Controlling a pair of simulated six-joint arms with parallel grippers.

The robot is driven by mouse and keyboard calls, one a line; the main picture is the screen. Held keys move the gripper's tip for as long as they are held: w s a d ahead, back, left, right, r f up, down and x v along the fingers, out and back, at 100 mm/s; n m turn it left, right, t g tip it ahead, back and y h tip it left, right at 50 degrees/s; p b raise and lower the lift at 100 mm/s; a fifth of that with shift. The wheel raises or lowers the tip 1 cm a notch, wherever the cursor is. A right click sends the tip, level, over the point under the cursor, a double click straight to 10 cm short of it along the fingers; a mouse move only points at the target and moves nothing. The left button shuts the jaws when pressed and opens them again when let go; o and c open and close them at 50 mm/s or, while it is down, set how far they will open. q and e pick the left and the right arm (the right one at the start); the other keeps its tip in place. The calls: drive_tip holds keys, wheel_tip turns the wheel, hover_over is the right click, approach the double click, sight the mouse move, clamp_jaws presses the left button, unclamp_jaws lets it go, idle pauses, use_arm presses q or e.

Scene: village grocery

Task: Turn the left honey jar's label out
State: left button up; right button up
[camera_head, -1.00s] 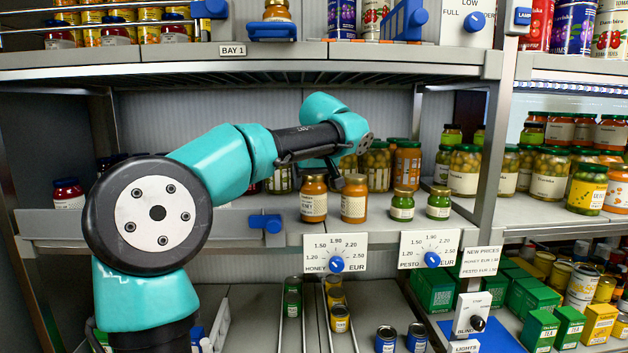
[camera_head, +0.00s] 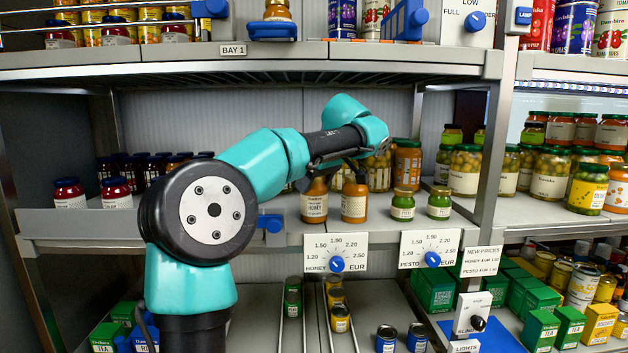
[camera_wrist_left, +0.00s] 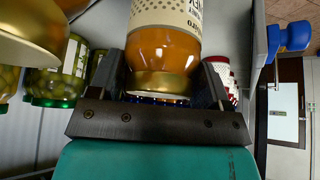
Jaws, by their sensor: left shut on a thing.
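The left honey jar (camera_head: 314,207) stands upright near the shelf's front edge, with its cream label facing mostly out and HONEY partly readable. My left gripper (camera_head: 318,181) reaches over it from above and is shut on its upper part, covering the lid. In the left wrist view the honey jar (camera_wrist_left: 165,50) sits between both fingers (camera_wrist_left: 162,82), its gold lid near the palm and part of its label showing. The right honey jar (camera_head: 354,203) stands just beside it, its top partly hidden by my gripper. My right gripper is not in view.
Two small green-lidded jars (camera_head: 403,205) (camera_head: 439,203) stand to the right. Bigger olive jars (camera_head: 379,170) stand behind. A price dial panel (camera_head: 336,254) hangs below the shelf edge. Red jars (camera_head: 116,192) stand at left, with bare shelf between.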

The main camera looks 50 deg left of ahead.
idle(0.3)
use_arm(q)
drive_tip(key=o, duration=1.4)
drive_tip(key=shift+f, duration=0.1)
drive_tip(key=shift+o, duration=0.2)
drive_tip(key=v, duration=0.7)
drive_tip(key=shift+r, duration=0.25)
drive_tip(key=shift+d, duration=0.1)
